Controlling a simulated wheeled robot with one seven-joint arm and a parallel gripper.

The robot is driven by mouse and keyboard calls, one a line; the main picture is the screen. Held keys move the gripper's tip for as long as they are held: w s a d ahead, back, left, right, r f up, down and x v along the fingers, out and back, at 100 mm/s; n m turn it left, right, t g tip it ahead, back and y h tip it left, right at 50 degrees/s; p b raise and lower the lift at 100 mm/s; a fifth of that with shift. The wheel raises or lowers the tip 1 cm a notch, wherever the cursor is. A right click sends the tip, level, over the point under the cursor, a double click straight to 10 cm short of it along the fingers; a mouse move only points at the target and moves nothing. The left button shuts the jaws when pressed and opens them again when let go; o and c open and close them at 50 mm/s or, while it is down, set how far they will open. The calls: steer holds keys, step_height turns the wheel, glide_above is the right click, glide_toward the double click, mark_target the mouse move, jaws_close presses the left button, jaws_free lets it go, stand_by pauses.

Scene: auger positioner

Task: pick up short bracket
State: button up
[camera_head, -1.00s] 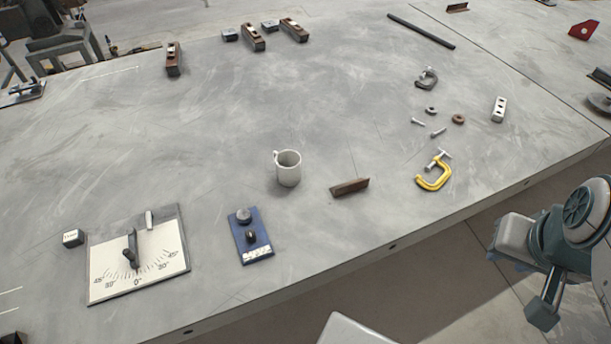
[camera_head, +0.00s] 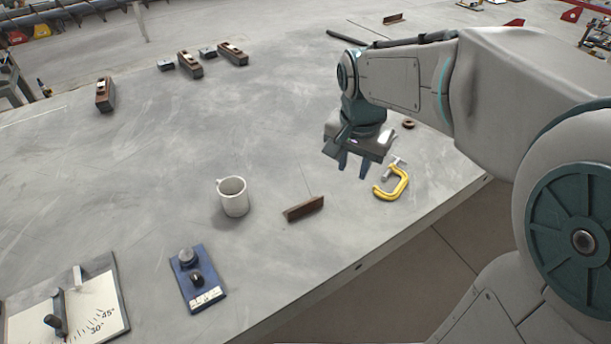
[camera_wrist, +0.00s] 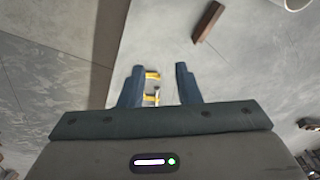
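A short brown angle-shaped bracket (camera_head: 304,208) lies on the grey table near its front edge, right of the white mug. It also shows at the top of the wrist view (camera_wrist: 208,21). My gripper (camera_head: 354,167) is open and empty, fingers pointing down above the table, to the right of and beyond the bracket. In the wrist view both fingers (camera_wrist: 159,68) are spread, with the yellow clamp seen below between them. A similar dark angle piece (camera_head: 393,18) lies far back; which one the task names is not marked.
A white mug (camera_head: 233,196) stands left of the near bracket. A yellow C-clamp (camera_head: 391,184) lies to its right. A blue control box (camera_head: 198,278) and a dial plate (camera_head: 100,313) are at the front left. The middle of the table is clear.

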mark_target(306, 204)
steer(key=w+a+f+m+g+b, duration=0.2)
steer(key=w+a+f+m+b, duration=0.4)
steer(key=w+a+f, duration=0.45)
steer(key=f, duration=0.7)
steer(key=d+f, duration=0.1)
steer(key=f, duration=0.3)
steer(key=shift+w+d+f, duration=0.1)
steer(key=shift+w+f, duration=0.25)
steer(key=shift+w, duration=0.05)
steer(key=f, duration=0.3)
steer(key=f+p, duration=0.1)
steer(key=f, duration=0.1)
steer(key=shift+w, duration=0.3)
steer(key=shift+c, duration=0.3)
steer(key=shift+r, duration=0.1)
jaws_close()
